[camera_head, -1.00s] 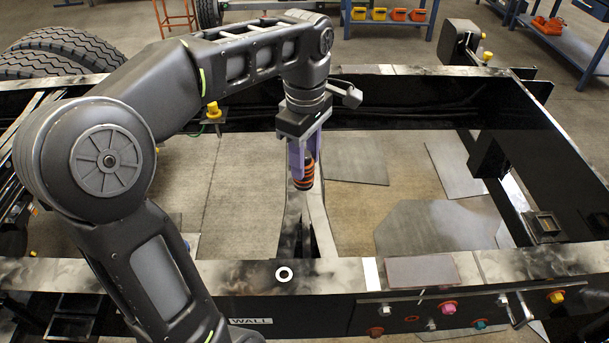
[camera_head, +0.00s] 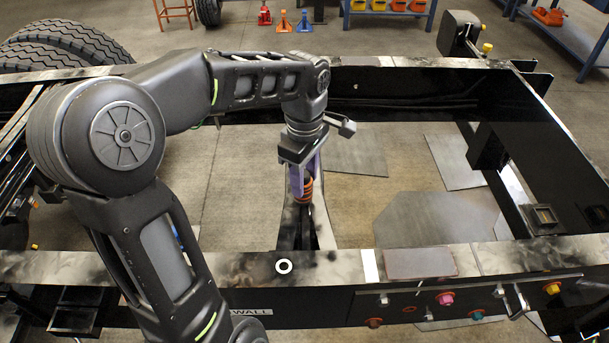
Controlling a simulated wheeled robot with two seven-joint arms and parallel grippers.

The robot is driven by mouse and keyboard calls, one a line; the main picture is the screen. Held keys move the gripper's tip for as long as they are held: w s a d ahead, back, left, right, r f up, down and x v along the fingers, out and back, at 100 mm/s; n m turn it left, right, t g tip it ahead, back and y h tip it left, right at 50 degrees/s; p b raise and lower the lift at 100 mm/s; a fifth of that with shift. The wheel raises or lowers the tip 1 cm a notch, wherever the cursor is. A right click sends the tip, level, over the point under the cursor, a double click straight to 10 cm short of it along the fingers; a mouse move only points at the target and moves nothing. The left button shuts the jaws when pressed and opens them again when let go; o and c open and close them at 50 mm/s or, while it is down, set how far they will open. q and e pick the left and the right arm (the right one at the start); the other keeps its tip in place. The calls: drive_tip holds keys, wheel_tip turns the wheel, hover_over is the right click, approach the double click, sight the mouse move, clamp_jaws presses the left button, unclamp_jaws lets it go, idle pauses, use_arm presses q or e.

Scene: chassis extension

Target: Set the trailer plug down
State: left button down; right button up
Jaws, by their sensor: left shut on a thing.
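The trailer plug (camera_head: 304,192), black with orange bands, is held upright between the purple fingers of my left gripper (camera_head: 303,180). The gripper is shut on it and points down. The plug shows over the dark lengthwise beam (camera_head: 307,232) inside the frame. I cannot tell whether its lower end touches anything. My right gripper is not in view.
The black chassis frame (camera_head: 430,90) surrounds the open floor. The near rail carries a white ring (camera_head: 284,266) and a grey plate (camera_head: 420,264). Colored connectors (camera_head: 446,298) sit on its front face. Flat grey sheets (camera_head: 436,218) lie on the floor at right. Tires (camera_head: 75,40) stand at back left.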

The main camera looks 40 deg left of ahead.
use_arm(q)
drive_tip(key=shift+f, duration=0.2)
drive_tip(key=c, duration=0.9)
unclamp_jaws()
drive_tip(key=shift+r, duration=0.1)
drive_tip(key=shift+o, duration=0.2)
drive_tip(key=shift+r, duration=0.1)
